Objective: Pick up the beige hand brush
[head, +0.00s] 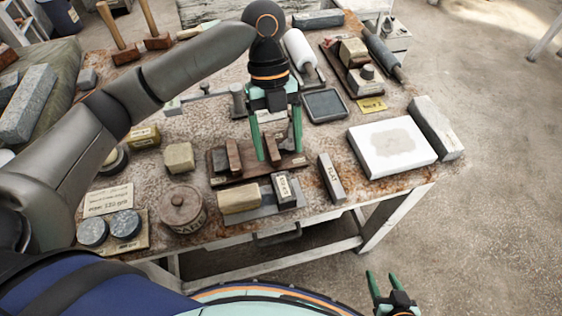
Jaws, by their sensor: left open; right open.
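No object here is clearly recognisable as a beige hand brush. Beige blocks that might be it are one on a grey slab (238,199) at the front of the worktable, one alone (179,157) left of centre, and one on a stand (353,52) at the back right. My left gripper (278,155) is open, pointing down over a dark brown wooden rack (232,179) with upright brown pieces. It appears empty; whether its fingers touch the rack cannot be told. My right gripper (384,284) is open and empty, low at the front right, off the table.
The stained worktable (330,222) is crowded. A lidded tin (183,208) and two round dark stones stand front left. A white slab (391,150) and a grey block (436,128) lie at right. A narrow bar (331,178) stands near the front edge. My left arm crosses the left side.

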